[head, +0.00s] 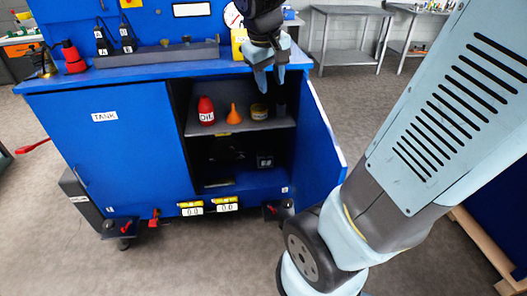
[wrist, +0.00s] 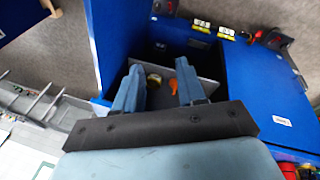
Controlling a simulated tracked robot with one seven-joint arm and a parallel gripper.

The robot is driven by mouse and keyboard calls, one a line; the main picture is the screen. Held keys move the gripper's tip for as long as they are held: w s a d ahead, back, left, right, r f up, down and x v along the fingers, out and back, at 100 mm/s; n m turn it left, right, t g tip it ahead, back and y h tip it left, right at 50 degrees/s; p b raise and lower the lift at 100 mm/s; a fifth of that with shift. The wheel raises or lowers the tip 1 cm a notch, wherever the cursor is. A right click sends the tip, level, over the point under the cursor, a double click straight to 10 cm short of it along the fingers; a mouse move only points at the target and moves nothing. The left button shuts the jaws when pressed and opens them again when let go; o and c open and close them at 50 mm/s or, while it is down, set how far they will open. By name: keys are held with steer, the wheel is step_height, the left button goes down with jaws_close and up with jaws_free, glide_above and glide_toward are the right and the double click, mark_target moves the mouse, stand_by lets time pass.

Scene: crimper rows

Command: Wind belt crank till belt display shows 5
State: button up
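Two small yellow-framed displays sit low on the front of the blue cabinet: a left display (head: 192,208) and a right display (head: 227,204). Both appear to read 0.0; their labels are too small to read. Small cranks with red parts sit on the lower front: one left of the displays (head: 154,219), one at the corner (head: 126,227) and one on the right (head: 271,209). I cannot tell which is the belt crank. My gripper (head: 262,80) is above the open compartment, well above the cranks. In the wrist view its fingers (wrist: 159,85) are apart and empty.
The open compartment holds a red bottle (head: 206,111), an orange funnel (head: 234,115) and a yellow can (head: 259,112) on a shelf. The blue door (head: 318,140) stands open on the right. A red lever (head: 33,146) sticks out at left. Floor before the cabinet is clear.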

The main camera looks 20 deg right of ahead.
steer(key=w+d+f+n+g+h, duration=0.1)
steer(key=w+d+f+n+h, duration=0.15)
steer(key=w+f, duration=0.65)
steer(key=w+d+f+n+h, duration=0.2)
steer(key=w+f+h, duration=0.2)
steer(key=w+f, duration=0.6)
steer(key=w+d+f+n+g+h, duration=0.1)
steer(key=w+d+f+n+h, duration=0.25)
steer(key=w+f, duration=0.55)
steer(key=n+t+y, duration=0.3)
steer(key=n+t, duration=1.2)
steer(key=n, duration=0.6)
glide_toward(266, 154)
steer(key=x, duration=1)
steer(key=shift+w+d, duration=0.3)
steer(key=shift+c, duration=0.2)
